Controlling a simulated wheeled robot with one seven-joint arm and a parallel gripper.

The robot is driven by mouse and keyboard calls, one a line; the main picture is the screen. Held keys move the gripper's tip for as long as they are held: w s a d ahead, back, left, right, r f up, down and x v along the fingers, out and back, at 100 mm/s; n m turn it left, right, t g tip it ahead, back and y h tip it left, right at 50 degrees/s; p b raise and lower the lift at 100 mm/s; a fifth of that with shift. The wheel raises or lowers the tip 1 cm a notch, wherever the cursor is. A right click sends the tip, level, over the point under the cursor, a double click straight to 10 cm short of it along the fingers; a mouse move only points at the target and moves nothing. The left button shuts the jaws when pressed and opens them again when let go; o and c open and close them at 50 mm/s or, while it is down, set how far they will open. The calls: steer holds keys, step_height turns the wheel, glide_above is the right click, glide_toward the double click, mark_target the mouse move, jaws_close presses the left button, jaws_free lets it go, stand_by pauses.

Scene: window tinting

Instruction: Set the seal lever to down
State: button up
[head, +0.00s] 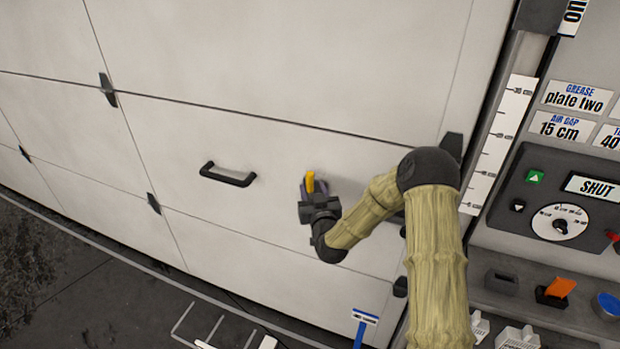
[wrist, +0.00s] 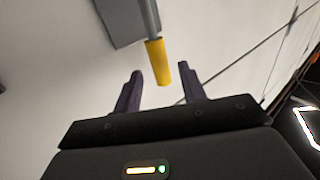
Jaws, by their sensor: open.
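The seal lever is a grey rod with a yellow grip (wrist: 158,62). In the wrist view the rod runs from a grey plate (wrist: 127,18) at the top towards my gripper. In the head view the yellow grip (head: 310,181) shows just above my gripper, in front of the pale door. My gripper (head: 314,190) is open. Its two dark fingers also show in the wrist view (wrist: 161,73), one on each side of the yellow grip's end with gaps on both sides. My gripper hides the lever's base in the head view, and I cannot tell its setting.
The large panelled door (head: 270,80) has a black handle (head: 227,175) left of my gripper. A control panel (head: 560,200) reading SHUT stands at the right, above a shelf with an orange item (head: 560,287). A blue-and-white tool (head: 363,322) is below. The door face around the lever is mostly clear.

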mark_target(311, 184)
steer(key=shift+w+a+p, duration=0.25)
steer(key=shift+w+p, duration=0.05)
steer(key=shift+w, duration=0.85)
steer(key=shift+w+a+p, duration=0.25)
steer(key=shift+w+p, duration=0.05)
steer(key=shift+w, duration=0.85)
jaws_close()
